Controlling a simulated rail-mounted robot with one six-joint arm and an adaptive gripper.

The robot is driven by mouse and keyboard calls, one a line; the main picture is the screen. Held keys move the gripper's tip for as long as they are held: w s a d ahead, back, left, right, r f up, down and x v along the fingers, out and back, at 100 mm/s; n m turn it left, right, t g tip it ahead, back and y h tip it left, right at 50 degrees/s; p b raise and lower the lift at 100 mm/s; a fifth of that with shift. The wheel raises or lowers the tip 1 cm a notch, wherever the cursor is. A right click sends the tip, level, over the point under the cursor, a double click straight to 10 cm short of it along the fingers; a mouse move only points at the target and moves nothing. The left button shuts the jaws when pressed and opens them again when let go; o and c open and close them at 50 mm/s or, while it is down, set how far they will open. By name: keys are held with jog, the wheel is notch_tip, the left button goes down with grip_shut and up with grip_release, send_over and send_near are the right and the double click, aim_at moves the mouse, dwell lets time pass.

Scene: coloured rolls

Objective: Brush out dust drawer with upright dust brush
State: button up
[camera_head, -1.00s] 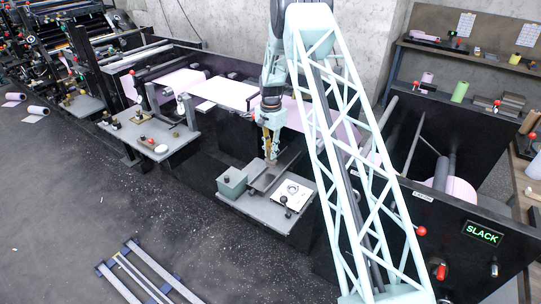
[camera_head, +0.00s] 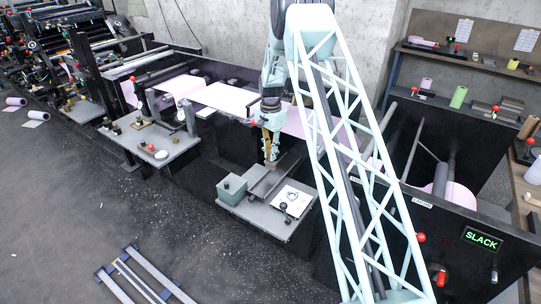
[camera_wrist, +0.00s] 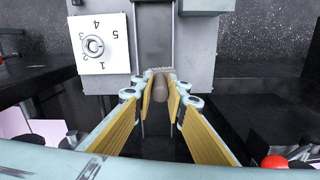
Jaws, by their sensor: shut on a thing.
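The dust brush's brown, round handle (camera_wrist: 160,88) is upright between the yellow-padded fingers of my gripper (camera_wrist: 160,92) in the wrist view. A pale bristle-like edge shows just beyond it. My gripper (camera_head: 271,155) points down over the back of the small grey bench in the head view. The dust drawer appears to be the narrow grey channel (camera_head: 265,187) on this bench; it also shows beyond the fingers in the wrist view (camera_wrist: 154,38). The brush is at the channel's near end in the wrist view; whether it touches the floor is hidden.
A grey-green box (camera_head: 232,188) stands left of the channel. A pink web (camera_head: 230,97) runs behind.

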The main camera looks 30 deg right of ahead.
jog(key=shift+r+p, duration=0.3)
jog(key=shift+r, duration=1)
